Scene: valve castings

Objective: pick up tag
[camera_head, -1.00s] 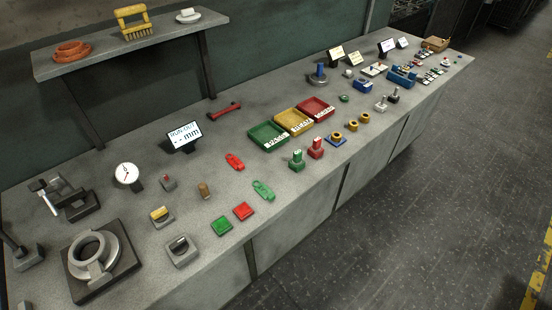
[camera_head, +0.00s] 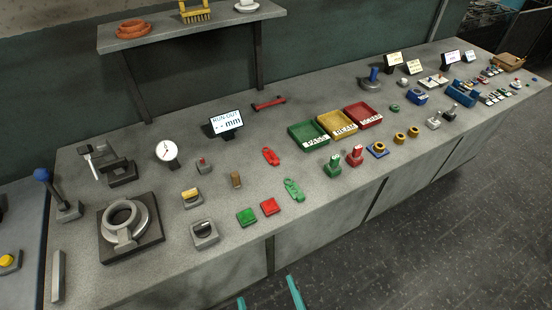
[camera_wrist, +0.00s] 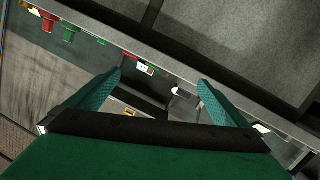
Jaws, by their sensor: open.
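Which one the task means cannot be told. My gripper (camera_head: 268,299) shows at the bottom edge of the head view as two teal fingertips, apart and empty, in front of the bench and clear of both tags. In the wrist view my gripper (camera_wrist: 160,97) has its fingers spread wide with nothing held between them. I cannot make out either tag in the wrist view.
Green, yellow and red trays (camera_head: 337,124) lie behind. A tilted display (camera_head: 227,122) stands behind the red tag. Bare bench surrounds both tags.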

